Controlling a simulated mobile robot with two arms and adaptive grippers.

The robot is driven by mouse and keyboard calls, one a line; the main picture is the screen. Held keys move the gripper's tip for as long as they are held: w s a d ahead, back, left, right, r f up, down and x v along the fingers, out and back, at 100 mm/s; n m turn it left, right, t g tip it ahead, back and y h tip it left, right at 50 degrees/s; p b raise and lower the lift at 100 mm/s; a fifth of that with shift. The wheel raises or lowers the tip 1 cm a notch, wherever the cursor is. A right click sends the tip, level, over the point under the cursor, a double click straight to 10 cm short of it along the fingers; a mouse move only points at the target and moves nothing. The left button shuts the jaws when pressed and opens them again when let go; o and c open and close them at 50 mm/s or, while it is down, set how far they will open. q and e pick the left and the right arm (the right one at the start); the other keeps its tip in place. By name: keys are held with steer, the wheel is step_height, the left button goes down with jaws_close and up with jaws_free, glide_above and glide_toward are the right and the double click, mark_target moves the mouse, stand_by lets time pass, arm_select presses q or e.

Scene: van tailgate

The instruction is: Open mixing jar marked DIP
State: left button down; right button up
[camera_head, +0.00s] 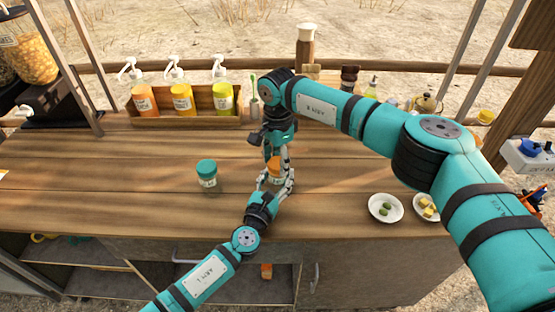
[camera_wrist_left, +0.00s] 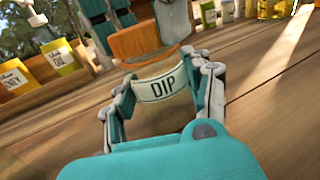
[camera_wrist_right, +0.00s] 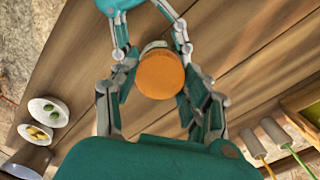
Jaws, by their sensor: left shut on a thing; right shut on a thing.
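The mixing jar marked DIP (camera_wrist_left: 161,88) stands near the middle of the counter, with a clear body and a cream label. Its orange lid (camera_wrist_right: 160,75) shows between my right fingers, and in the left wrist view (camera_wrist_left: 140,43) it sits above the label. My left gripper (camera_head: 276,180) is shut around the jar body from the front. My right gripper (camera_head: 276,156) comes from above and is shut on the lid. The fingers hide part of the jar, and I cannot tell whether there is a gap under the lid.
A teal-lidded jar (camera_head: 207,175) stands to the left. A wooden rack (camera_head: 200,118) of pump bottles is at the back left. Two small plates, one with green pieces (camera_head: 385,219) and one with yellow pieces (camera_head: 416,206), are at the right.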

mark_target(278, 163)
steer(key=n, duration=0.7)
steer(key=shift+r, duration=0.3)
steer(key=shift+r, duration=0.85)
steer(key=shift+r, duration=2)
arm_select(q)
steer(key=shift+c, duration=2.4)
jaws_free()
